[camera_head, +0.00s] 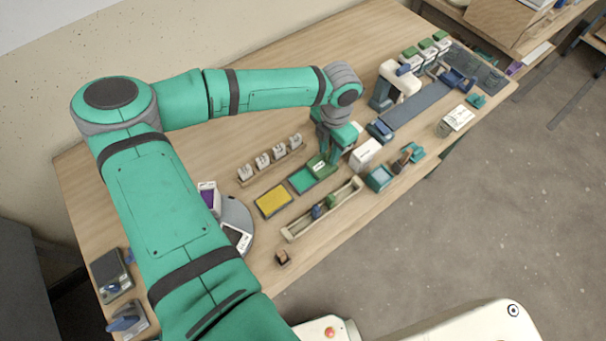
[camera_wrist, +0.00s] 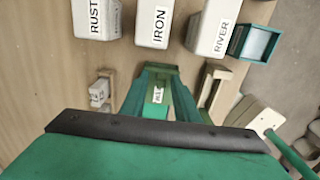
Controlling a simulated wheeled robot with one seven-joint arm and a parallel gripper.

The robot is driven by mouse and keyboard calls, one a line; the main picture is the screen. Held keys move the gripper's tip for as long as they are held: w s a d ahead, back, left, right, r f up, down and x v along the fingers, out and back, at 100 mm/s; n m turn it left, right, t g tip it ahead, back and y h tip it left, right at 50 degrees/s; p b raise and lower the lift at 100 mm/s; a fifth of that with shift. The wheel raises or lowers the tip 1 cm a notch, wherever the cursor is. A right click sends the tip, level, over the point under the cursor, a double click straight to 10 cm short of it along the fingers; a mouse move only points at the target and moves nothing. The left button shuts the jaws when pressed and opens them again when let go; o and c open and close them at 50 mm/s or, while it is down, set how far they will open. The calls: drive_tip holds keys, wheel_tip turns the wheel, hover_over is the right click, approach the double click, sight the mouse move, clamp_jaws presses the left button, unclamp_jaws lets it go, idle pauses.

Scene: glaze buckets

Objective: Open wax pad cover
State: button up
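A small open pad with a bright green inside (camera_head: 301,180) lies on the wooden table. A dark green piece with a white label (camera_head: 319,167), which looks like its cover, is at its upper right side. The label (camera_wrist: 158,95) also shows in the wrist view, too small to read surely. My gripper (camera_head: 328,151) points down over the dark green piece, very close to it. The fingers show in the wrist view as green shapes around the label. I cannot tell whether they touch or grip the piece.
A yellow pad (camera_head: 273,202) lies to the left. A long wooden tray (camera_head: 342,197) is in front, a rack with white blocks (camera_head: 270,162) behind. A white box (camera_head: 366,153) and a teal tray (camera_head: 380,179) stand to the right. White containers read RUST, IRON (camera_wrist: 153,22) and RIVER.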

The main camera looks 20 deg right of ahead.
sight(329, 154)
drive_tip(key=shift+s, duration=0.1)
drive_tip(key=shift+a+r, duration=0.1)
drive_tip(key=shift+r, duration=3.4)
